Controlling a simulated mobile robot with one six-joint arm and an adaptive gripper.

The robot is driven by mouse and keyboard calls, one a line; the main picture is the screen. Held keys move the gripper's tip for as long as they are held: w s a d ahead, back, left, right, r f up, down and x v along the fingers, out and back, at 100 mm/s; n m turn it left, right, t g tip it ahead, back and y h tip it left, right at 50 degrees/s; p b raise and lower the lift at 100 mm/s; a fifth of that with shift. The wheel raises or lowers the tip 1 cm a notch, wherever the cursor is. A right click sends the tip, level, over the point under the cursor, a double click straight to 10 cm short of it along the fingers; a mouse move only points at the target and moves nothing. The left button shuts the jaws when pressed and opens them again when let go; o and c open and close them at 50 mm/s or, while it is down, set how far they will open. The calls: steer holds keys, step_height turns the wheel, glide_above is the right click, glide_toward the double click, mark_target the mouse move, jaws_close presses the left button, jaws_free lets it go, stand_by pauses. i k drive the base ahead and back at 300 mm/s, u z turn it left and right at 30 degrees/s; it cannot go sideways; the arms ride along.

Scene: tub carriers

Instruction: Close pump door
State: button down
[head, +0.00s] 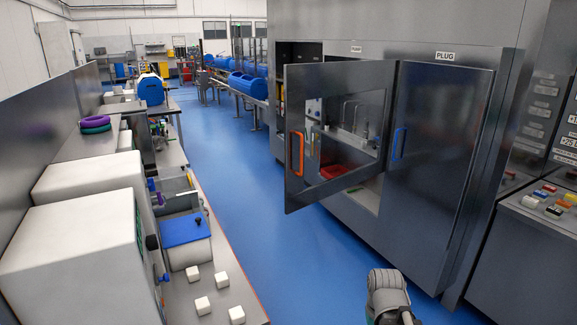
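The pump door (340,75) is a dark metal door with a large window and an orange handle (297,153). It stands swung open from the cabinet, with its handle edge at the left and its other edge beside the plug door. A small label above it is hard to read. The plug door (440,150), with a blue handle (398,144) and a PLUG label (445,56), is shut. Part of my arm shows at the bottom edge, right of centre, well below and apart from both doors. My gripper is not in view.
A red item (333,172) shows through the door's window. A control panel (545,205) with coloured buttons stands at the right. A bench (190,290) with white machines and white cubes runs along the left. The blue floor (270,230) between is clear.

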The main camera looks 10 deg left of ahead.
mark_target(302, 82)
steer(key=u, duration=0.05)
steer(key=i, duration=0.95)
steer(key=z, duration=0.05)
